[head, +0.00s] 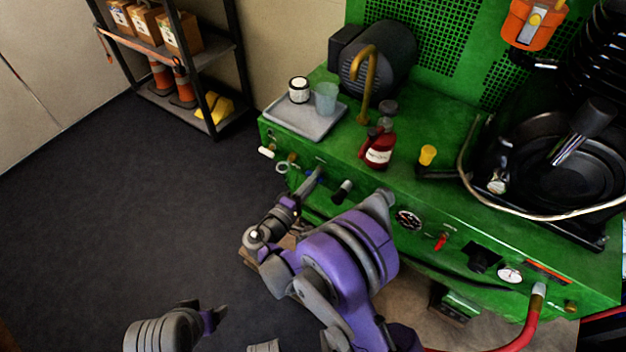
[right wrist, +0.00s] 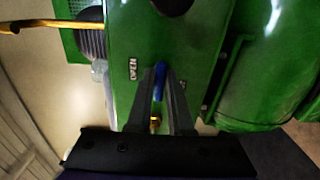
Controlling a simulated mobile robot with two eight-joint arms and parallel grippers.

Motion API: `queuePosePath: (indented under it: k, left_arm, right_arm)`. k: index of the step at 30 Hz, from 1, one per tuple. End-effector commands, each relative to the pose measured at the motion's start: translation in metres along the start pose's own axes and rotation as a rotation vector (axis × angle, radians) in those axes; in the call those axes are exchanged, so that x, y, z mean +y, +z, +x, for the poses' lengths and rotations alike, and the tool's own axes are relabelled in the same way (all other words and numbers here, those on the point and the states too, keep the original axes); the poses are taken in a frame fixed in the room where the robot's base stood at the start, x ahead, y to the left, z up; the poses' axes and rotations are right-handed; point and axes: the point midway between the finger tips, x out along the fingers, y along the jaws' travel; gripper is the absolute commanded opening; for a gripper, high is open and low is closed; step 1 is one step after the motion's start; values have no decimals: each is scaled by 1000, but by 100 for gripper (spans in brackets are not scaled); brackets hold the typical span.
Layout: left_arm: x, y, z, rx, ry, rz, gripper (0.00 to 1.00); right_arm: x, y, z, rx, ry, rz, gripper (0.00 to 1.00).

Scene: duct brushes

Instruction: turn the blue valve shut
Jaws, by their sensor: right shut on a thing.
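The blue valve (right wrist: 160,76) is on the green front panel of the machine. In the right wrist view its blue handle stands between the tips of my right gripper (right wrist: 161,92), which is shut on it. A brass fitting (right wrist: 155,122) shows between the fingers below the handle. The word OPEN is printed on the panel left of the handle. In the head view my right gripper (head: 312,181) reaches the panel's left end, and its fingers and wrist mostly hide the valve.
Other knobs and gauges (head: 409,220) line the panel right of the valve. A shelf (head: 195,55) stands back left. The floor (head: 110,200) left is clear.

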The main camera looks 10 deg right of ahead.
Motion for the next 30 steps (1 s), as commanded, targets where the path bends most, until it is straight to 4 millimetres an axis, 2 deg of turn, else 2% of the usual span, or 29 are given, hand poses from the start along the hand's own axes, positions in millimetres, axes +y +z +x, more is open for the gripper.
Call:
queuePosePath:
  k: [15, 16, 20, 30]
  left_arm:
    - [0, 0, 0, 0, 0, 0, 74]
    - [0, 0, 0, 0, 0, 0, 74]
    - [0, 0, 0, 0, 0, 0, 74]
    - [0, 0, 0, 0, 0, 0, 74]
  right_arm:
    - [-1, 0, 0, 0, -2, 19, 0]
    - [-1, 0, 0, 0, -2, 19, 22]
    - [0, 0, 0, 0, -1, 19, 45]
    - [0, 0, -3, 1, 0, 19, 46]
